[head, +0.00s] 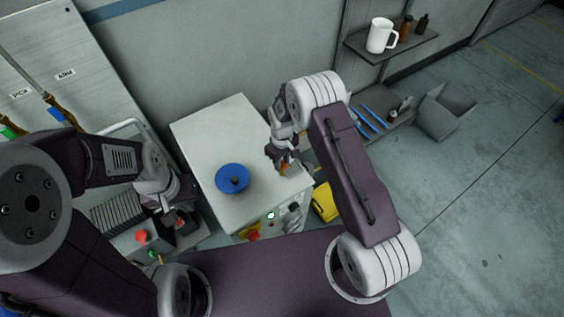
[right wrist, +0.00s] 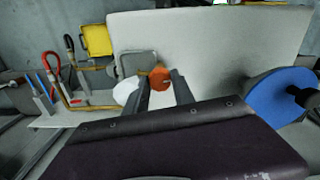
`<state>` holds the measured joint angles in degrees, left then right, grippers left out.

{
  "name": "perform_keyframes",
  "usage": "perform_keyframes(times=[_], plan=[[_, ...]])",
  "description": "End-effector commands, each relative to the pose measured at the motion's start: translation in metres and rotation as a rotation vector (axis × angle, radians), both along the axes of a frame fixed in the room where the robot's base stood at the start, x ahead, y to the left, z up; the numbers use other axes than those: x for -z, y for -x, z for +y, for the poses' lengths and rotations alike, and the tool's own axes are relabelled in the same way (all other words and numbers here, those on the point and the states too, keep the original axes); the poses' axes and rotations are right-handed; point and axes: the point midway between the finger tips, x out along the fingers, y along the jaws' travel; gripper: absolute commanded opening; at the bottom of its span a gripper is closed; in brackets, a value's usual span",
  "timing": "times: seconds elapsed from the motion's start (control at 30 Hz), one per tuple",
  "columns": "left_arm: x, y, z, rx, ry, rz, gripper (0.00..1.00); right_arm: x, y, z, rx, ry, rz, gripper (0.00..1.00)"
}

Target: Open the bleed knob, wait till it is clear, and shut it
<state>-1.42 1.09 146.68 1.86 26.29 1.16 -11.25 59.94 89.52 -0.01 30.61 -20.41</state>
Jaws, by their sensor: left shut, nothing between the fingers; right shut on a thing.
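The orange bleed knob (right wrist: 159,77) is between the fingertips of my right gripper (right wrist: 161,82) in the right wrist view. In the head view my right gripper (head: 284,164) reaches down at the right edge of the pale cabinet (head: 215,125), with a bit of orange (head: 284,169) at its tips. The gripper is shut on the knob. How far the knob is turned cannot be told. A white round part (right wrist: 124,91) sits beside it, partly behind a finger. My left gripper (head: 182,220) is shut and empty, low at the left of the cabinet.
A blue disc with a dark centre (head: 232,178) lies on the cabinet top. Red and dark controls (head: 254,236) are on its front. A yellow object (head: 324,202) stands to its right. A shelf holds a white mug (head: 380,36). Open floor (head: 490,170) lies at the right.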

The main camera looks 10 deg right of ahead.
Motion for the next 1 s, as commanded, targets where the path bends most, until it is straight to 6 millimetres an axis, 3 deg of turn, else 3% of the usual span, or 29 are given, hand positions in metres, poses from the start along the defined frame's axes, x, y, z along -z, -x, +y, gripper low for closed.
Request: perform_keyframes(times=[0.6,1.0], plan=[[0.0037,0.0000,0.0000,0.000,0.000,0.000,0.00,-0.0016,-0.0028,0.0006,-0.566,0.000,-0.008,0.00],[0.0047,0.0000,0.0000,0.000,0.000,0.000,0.00,-0.0018,-0.0029,0.0007,-0.809,0.000,-0.009,0.00]])
